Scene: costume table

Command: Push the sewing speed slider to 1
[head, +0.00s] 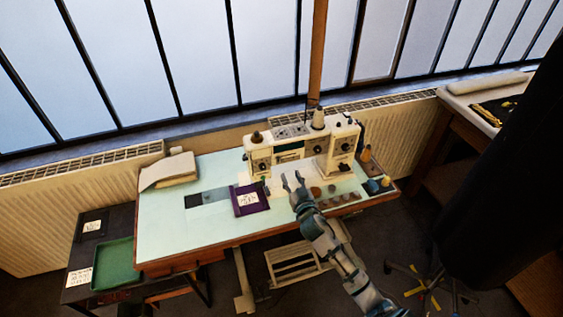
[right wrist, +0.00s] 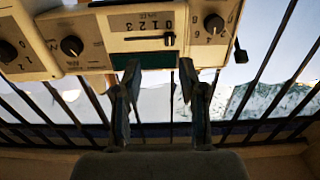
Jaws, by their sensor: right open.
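The cream sewing machine (head: 258,160) stands at the back of the pale table. In the right wrist view, its front panel (right wrist: 95,28) fills the top edge. My right gripper (head: 293,180) is open and empty in front of the machine. In the right wrist view its fingertips (right wrist: 160,78) are just below the slider, apart from each other; contact with the knob cannot be seen. My left gripper is not in view.
Round dials (right wrist: 72,45) flank the slider panel. A purple item (head: 247,200) lies on the table (head: 185,228) left of my gripper. Folded cloth (head: 170,170) lies at the back left, and small round pieces (head: 316,191) lie right of the gripper. A green tray (head: 112,263) stands lower left.

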